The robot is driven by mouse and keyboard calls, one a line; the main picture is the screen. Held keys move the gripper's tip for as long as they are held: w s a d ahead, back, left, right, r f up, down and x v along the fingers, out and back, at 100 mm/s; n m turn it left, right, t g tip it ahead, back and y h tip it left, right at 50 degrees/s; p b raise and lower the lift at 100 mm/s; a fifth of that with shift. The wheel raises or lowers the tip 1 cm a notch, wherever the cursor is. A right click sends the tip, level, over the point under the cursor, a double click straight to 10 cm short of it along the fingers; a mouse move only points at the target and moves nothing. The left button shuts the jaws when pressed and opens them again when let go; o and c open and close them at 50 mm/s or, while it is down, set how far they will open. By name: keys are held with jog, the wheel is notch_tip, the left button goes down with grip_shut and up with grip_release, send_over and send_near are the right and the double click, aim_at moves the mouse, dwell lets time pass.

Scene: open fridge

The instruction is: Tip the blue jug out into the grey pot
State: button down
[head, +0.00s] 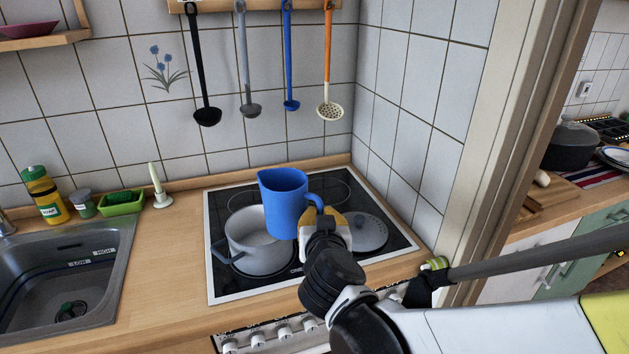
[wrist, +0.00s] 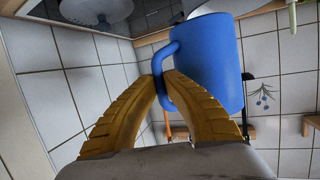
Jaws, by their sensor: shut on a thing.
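The blue jug (head: 284,200) is held upright in the air above the stove, in front of the right part of the grey pot as the head view shows it. The grey pot (head: 250,253) stands on the left side of the black cooktop, open at the top, and the jug hides part of its rim. My gripper (head: 322,212) is shut on the jug's handle from the right. In the wrist view, the yellow fingers (wrist: 168,92) close around the handle of the jug (wrist: 210,62). What the jug contains cannot be seen.
A grey lid (head: 367,231) lies on the right of the cooktop (head: 395,247). A sink (head: 70,275) is at the left, with bottles and a green sponge holder (head: 122,203) behind it. Ladles (head: 206,115) hang on the tiled wall. A door frame (head: 500,150) stands at the right.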

aim_at(310, 195)
notch_tip(310, 195, down, 2)
jog(key=shift+b, duration=0.6)
jog(key=r+n+g+h+p, duration=0.1)
jog(key=r+n+p, duration=0.1)
jog(key=p, duration=0.1)
jog(key=a+r+n+g+h+p, duration=0.1)
jog(key=r+n+g+h+p, duration=0.1)
jog(key=p, duration=0.2)
jog(key=w+r+n+g+h+p, duration=0.1)
jog(key=r+n+p, duration=0.1)
jog(key=p, duration=0.1)
jog(key=shift+a+r+g+h+p, duration=0.25)
jog(key=shift+a+g+h+p, duration=0.1)
jog(key=shift+g+h, duration=0.05)
jog(key=shift+w+a+h, duration=0.25)
jog(key=shift+a+h, duration=0.05)
jog(key=shift+r+n, duration=0.1)
jog(key=shift+n, duration=0.2)
